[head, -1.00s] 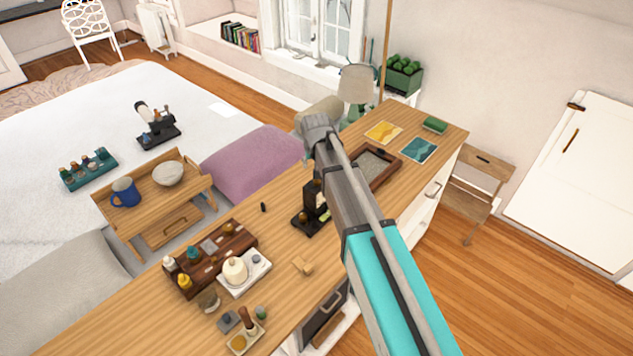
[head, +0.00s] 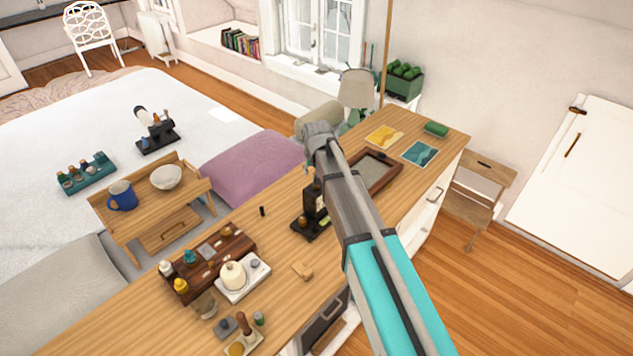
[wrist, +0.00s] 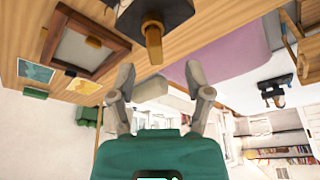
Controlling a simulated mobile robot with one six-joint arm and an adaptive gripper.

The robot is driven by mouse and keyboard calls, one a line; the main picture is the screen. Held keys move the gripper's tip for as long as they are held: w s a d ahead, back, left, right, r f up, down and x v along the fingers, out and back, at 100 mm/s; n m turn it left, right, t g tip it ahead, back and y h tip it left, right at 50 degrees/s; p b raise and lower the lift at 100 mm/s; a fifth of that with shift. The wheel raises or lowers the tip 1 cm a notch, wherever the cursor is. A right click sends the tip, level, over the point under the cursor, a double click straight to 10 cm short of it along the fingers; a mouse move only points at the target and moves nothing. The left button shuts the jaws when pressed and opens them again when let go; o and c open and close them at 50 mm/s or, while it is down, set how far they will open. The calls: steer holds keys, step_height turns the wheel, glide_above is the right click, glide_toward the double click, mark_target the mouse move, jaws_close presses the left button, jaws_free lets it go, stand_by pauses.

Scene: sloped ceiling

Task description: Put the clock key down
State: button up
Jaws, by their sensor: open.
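My gripper (wrist: 160,74) is open in the wrist view, its two fingers apart with nothing between them. In the head view my arm hides it. I cannot pick out the clock key for certain. A small tan wooden piece (head: 302,271) and a small black piece (head: 262,211) lie apart on the wooden counter (head: 275,240), too small to identify. A dark upright stand with a brass knob (head: 311,212) is beside my arm. A dark, brass-ended object (wrist: 153,38) is beyond the fingertips in the wrist view.
A framed tray (head: 378,170), two cards and a green block occupy the counter's far end. A brown rack (head: 213,260), a white tray with a candle (head: 243,276) and small jars crowd its near end. A wooden bed tray (head: 150,205) holds a blue mug and a bowl.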

steer(key=b+x, duration=0.2)
steer(key=shift+w+d+f, duration=0.1)
steer(key=shift+d+f, duration=0.15)
steer(key=shift+f, duration=0.05)
steer(key=shift+b+x, duration=0.9)
steer(key=shift+x, duration=0.05)
steer(key=shift+c, duration=0.2)
jaws_close()
